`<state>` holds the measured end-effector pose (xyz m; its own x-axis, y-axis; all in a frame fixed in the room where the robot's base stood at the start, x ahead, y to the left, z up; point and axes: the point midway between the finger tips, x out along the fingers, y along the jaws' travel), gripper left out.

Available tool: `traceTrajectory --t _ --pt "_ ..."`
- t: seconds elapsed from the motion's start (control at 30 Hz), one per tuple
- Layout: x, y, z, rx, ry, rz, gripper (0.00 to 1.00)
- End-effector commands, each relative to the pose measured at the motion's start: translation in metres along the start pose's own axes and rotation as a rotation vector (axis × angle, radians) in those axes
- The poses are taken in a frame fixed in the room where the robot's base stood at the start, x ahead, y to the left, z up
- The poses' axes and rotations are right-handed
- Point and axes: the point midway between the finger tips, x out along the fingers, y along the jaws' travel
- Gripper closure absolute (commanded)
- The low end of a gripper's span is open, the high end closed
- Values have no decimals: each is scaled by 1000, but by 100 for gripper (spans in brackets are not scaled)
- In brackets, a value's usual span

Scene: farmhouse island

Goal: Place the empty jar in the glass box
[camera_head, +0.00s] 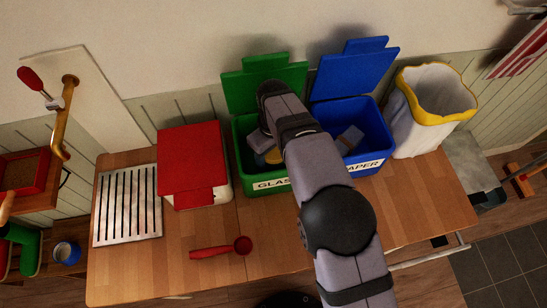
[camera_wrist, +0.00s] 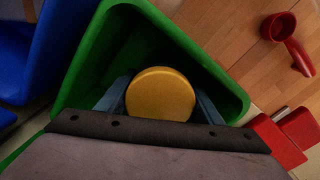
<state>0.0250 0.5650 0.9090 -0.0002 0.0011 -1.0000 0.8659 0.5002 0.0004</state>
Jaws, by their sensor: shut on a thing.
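The jar shows its round yellow lid (camera_wrist: 160,95) in the wrist view, between the two fingers of my gripper (camera_wrist: 160,103), which is shut on it. The jar's body is hidden under the lid, so I cannot see whether it is empty. The green glass box (camera_head: 248,183), with its lid raised, is labelled "GLASS", partly covered by my arm. My gripper (camera_head: 262,150) and the jar are over or inside the box's opening; the exact depth is unclear. The green walls (camera_wrist: 205,62) surround them in the wrist view.
A blue box (camera_head: 378,157) labelled "PAPER" stands open on the right with a grey object inside. A white bin (camera_head: 415,135) with a yellow rim is beyond it. A red-lidded container (camera_head: 190,158) stands left of the green box. A red scoop (camera_head: 222,250) lies in front.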

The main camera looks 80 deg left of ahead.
Motion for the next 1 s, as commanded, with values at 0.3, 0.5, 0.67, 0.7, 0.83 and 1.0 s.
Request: traceTrajectory --t 0.3,0.5,0.67,0.7,0.83,1.0 --pt "24 0 0 0 1 1 69" --pt "24 0 0 0 1 1 69" --pt "28 0 0 0 0 0 33" --pt "27 0 0 0 0 0 23" --pt "27 0 0 0 0 0 21" --pt "27 0 0 0 0 0 21"
